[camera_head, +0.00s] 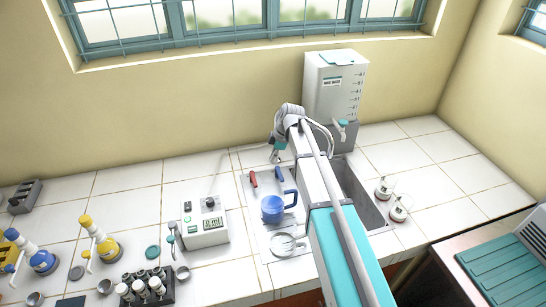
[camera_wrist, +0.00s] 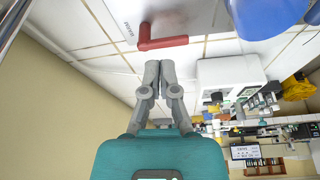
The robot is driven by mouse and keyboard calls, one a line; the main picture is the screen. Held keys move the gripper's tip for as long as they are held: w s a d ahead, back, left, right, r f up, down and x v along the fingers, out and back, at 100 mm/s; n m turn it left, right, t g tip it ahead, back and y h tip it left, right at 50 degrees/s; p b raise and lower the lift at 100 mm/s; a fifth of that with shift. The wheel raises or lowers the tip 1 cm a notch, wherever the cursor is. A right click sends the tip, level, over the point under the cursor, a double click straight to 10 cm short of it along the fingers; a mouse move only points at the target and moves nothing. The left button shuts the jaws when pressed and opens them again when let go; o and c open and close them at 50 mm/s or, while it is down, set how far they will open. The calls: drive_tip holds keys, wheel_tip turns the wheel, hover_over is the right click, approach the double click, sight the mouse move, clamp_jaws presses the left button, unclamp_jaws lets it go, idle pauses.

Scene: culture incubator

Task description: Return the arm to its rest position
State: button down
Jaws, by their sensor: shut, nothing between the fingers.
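My gripper (camera_head: 276,157) is at the far end of my outstretched arm, above the back of the white tiled counter (camera_head: 130,200), left of the white water tank (camera_head: 335,90). In the wrist view its two grey fingers (camera_wrist: 158,68) are together with nothing between them. The red handle (camera_head: 253,179) on the pale board is close by, and it also shows beyond the fingertips in the wrist view (camera_wrist: 162,42). I cannot tell how far apart they are. My arm hides part of the sink (camera_head: 374,216).
A blue jug (camera_head: 272,208) and a glass dish (camera_head: 287,246) are left of my arm. A white meter (camera_head: 204,226), a rack of tubes (camera_head: 146,290) and yellow-blue pipettes (camera_head: 100,240) are further left. Two flasks (camera_head: 398,208) stand right of the sink. Bare counter lies at the far right.

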idle(0.3)
drive_tip(key=s+d+m+h, duration=0.2)
drive_tip(key=s+d+m, duration=0.5)
drive_tip(key=s+m, duration=0.2)
drive_tip(key=s+d+f+m+h, duration=0.1)
drive_tip(key=s+d+m, duration=0.7)
drive_tip(key=s, duration=0.6)
drive_tip(key=shift+s+d+m+h, duration=0.15)
drive_tip(key=shift+d+m+h, duration=0.2)
drive_tip(key=shift+m, duration=0.75)
